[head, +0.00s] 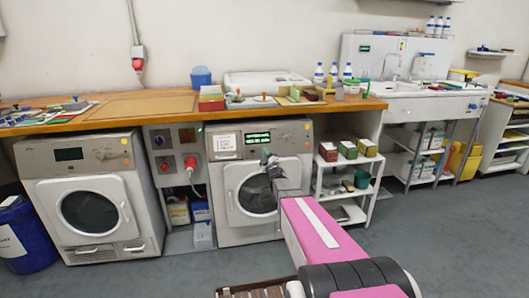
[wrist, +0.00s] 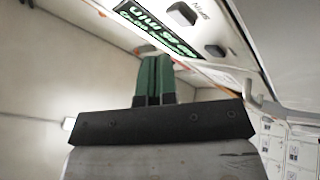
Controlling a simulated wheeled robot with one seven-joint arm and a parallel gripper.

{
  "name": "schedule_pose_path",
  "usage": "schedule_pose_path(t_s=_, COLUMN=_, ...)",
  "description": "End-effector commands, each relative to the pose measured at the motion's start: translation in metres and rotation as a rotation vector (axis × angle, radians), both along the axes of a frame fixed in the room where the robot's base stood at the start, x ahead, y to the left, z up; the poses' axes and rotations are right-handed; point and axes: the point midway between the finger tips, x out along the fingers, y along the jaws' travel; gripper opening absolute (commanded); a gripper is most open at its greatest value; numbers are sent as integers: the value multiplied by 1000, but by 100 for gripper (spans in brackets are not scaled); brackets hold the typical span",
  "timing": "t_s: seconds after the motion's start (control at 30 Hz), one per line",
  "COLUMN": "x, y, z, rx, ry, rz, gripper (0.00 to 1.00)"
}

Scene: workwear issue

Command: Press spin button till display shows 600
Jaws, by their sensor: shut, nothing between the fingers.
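The washing machine (head: 225,228) under the worktop has a lit green display (head: 257,138) on its panel. In the wrist view the display (wrist: 155,30) appears upside down at the top, and I cannot read its text surely. A dark button (wrist: 182,14) sits beside the display, near an upside-down SPIN label (wrist: 201,12). A second dark button (wrist: 215,50) is lower right on the panel. My gripper (head: 266,154) is in front of the panel, below the display. Its green fingertips (wrist: 155,58) are shut and empty, just short of the panel and apart from both buttons.
Another machine (head: 85,205) with a dark display stands at the left. Between them is a socket panel (head: 174,150) with a red plug. The wooden worktop (head: 140,105) overhangs the machines. A white shelf trolley (head: 345,185) stands close on the right. The grey floor in front is clear.

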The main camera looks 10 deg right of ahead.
Motion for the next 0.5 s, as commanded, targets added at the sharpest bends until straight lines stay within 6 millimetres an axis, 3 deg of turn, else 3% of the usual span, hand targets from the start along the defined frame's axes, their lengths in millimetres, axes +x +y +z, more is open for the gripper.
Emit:
schedule_pose_path(t_s=0.3, x=-29, y=0, z=9, rx=0, ry=0, rz=0, gripper=0)
schedule_pose_path(t_s=0.5, x=-35, y=0, z=11, rx=0, ry=0, rz=0, gripper=0)
